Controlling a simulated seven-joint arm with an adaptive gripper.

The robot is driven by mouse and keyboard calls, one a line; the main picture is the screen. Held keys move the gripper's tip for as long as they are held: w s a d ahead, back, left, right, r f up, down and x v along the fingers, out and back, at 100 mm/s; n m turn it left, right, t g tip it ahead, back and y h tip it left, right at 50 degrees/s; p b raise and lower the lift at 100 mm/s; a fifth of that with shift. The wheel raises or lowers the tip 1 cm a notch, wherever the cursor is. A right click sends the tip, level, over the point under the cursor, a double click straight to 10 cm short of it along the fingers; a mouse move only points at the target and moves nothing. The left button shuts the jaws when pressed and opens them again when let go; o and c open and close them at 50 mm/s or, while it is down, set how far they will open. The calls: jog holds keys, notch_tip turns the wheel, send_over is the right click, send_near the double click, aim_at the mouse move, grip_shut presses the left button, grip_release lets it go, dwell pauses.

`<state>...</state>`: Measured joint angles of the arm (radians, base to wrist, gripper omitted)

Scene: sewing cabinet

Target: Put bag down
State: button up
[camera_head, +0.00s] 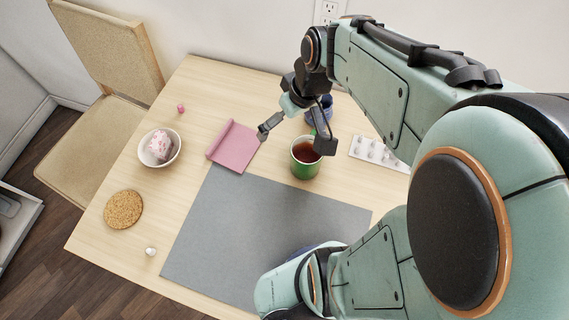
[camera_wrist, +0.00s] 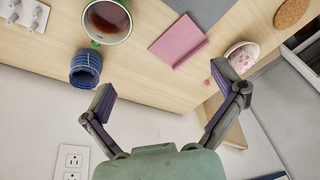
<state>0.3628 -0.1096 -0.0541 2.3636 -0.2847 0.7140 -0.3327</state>
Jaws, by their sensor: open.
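A flat pink item (camera_head: 233,146) with a raised, folded edge lies on the wooden table, touching or beside the grey mat's far left corner; it looks like the bag. It also shows in the wrist view (camera_wrist: 178,40), ahead between my fingers. A pink-and-white patterned lump (camera_head: 160,145) sits in a white bowl (camera_head: 173,158); I cannot tell if it is a bag. My gripper (camera_head: 297,138) is open and empty, with its fingers spread widely. It is over the far part of the table, right of the pink item and near the green mug. The wrist view shows nothing between its fingers (camera_wrist: 169,92).
A green mug (camera_head: 305,170) of dark drink stands close by my gripper. A blue spool-like item (camera_wrist: 86,69) is behind it. The grey mat (camera_head: 255,225) is largely clear. A cork coaster (camera_head: 123,209) and chair (camera_head: 95,150) are left.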

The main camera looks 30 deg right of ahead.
jog(key=s+a+r+g, duration=0.1)
jog(key=s+a, duration=0.2)
jog(key=s, duration=0.3)
jog(key=s+a+r+g, duration=0.1)
jog(key=s+a, duration=0.2)
jog(key=s, duration=0.4)
jog(key=shift+a+r+g+h, duration=0.2)
jog(key=shift+a+g+h, duration=0.15)
jog(key=shift+g+h, duration=0.05)
